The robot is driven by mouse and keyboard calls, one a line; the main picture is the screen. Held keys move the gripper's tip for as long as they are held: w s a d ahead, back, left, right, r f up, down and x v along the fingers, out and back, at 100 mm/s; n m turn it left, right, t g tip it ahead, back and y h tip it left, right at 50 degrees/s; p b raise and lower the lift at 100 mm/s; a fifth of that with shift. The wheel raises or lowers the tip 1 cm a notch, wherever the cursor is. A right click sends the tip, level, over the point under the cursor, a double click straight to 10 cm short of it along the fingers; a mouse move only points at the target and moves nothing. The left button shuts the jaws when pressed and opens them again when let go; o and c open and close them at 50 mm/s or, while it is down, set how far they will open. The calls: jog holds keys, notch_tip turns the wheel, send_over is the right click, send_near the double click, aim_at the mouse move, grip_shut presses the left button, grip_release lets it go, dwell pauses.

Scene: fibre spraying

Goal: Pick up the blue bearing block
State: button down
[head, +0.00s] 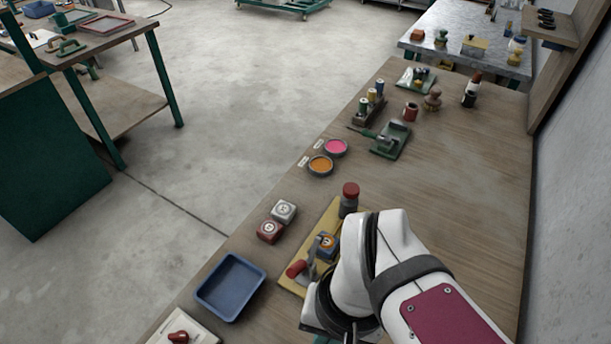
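The blue bearing block (327,247) has an orange round mark and sits on a yellow board (297,284), beside a grey clamp-like fixture with a red handle (297,269). Whether the clamp touches the block is too small to tell. My white arm covers the right side of the board and ends just below and right of the block. My gripper's fingers are hidden behind my arm or below the frame. A white block (284,211) and a red block (270,231), each with a round mark, stand together left of the board.
A blue tray (258,272) lies lower left on the wooden bench (455,190). A red-capped dark bottle (349,199) stands at the board's far end. Orange (320,165) and pink (336,147) pots and a green vise-like tool (391,140) stand farther back. The bench's right side is clear.

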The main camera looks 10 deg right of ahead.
jog(key=c, duration=1.6)
grip_release()
grip_release()
jog(key=w+d+f+m+y, duration=0.2)
jog(key=w+m+y, duration=0.1)
jog(key=w+m, duration=0.2)
jog(key=w+d+f+m+y, duration=0.2)
jog(key=w+m+y, duration=0.2)
jog(key=w+m, duration=0.15)
jog(key=m+t, duration=1)
jog(key=m, duration=0.1)
send_near(331, 244)
jog(key=shift+y, duration=0.4)
jog(key=x, duration=1)
jog(key=shift+w+f, duration=0.25)
jog(key=shift+f, duration=0.05)
